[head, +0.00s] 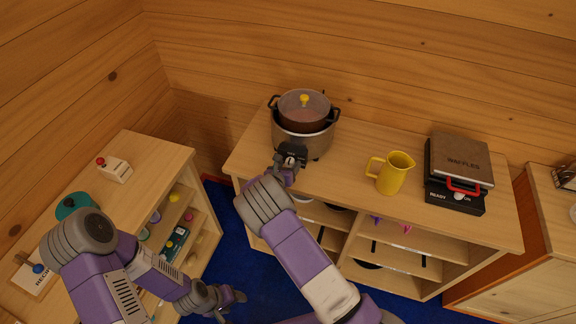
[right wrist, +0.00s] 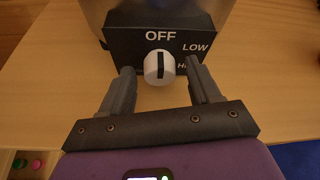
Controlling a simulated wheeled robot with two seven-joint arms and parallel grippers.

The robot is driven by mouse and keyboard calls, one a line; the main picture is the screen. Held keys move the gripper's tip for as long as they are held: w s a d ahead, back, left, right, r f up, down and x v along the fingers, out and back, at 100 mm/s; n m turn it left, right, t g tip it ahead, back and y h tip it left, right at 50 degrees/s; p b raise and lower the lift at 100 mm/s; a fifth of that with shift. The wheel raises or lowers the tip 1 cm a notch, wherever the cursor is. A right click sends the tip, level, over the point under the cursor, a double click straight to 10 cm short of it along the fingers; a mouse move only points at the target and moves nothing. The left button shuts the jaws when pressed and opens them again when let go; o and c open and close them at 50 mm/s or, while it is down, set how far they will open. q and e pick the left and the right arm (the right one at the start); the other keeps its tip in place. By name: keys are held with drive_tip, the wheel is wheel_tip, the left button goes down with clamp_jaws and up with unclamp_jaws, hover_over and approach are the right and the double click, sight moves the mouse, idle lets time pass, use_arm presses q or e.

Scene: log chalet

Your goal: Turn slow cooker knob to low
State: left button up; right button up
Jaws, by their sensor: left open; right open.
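The slow cooker (head: 312,140) stands on the wooden counter against the back wall, with a dark pot and yellow-knobbed lid in its top. In the right wrist view its black control panel (right wrist: 117,35) shows the labels OFF, LOW and a partly covered third label. The white knob (right wrist: 160,68) has a dark pointer line standing upright, toward OFF. My right gripper (right wrist: 160,80) is open, with one finger on each side of the knob and gaps between. In the head view my right gripper (head: 291,157) hides most of the panel. My left gripper (head: 228,303) is open and empty, low over the floor.
A yellow pitcher (head: 394,173) stands right of the cooker, and a waffle maker (head: 460,162) further right. The left shelf unit (head: 140,150) carries a white block with a red button (head: 114,169). The counter between cooker and pitcher is clear.

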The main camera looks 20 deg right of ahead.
drive_tip(key=shift+d, duration=0.1)
drive_tip(key=c, duration=1)
drive_tip(key=shift+f+b, duration=0.15)
drive_tip(key=shift+b, duration=0.5)
drive_tip(key=m+t+y+b, duration=0.1)
drive_tip(key=m+b, duration=0.1)
drive_tip(key=b, duration=0.6)
drive_tip(key=m+t+y+b, duration=0.1)
drive_tip(key=m+b, duration=0.2)
drive_tip(key=b, duration=0.5)
drive_tip(key=m+t+y+b, duration=0.1)
drive_tip(key=m+b, duration=0.1)
drive_tip(key=b, duration=0.7)
drive_tip(key=shift+d+f+m+t+y, duration=0.1)
drive_tip(key=shift+d+m+t+y, duration=0.1)
drive_tip(key=shift+m+t+y, duration=0.15)
drive_tip(key=shift+m+b, duration=0.35)
drive_tip(key=shift+b, duration=0.55)
drive_tip(key=shift+r, duration=0.2)
drive_tip(key=o, duration=1)
drive_tip(key=shift+f, duration=0.1)
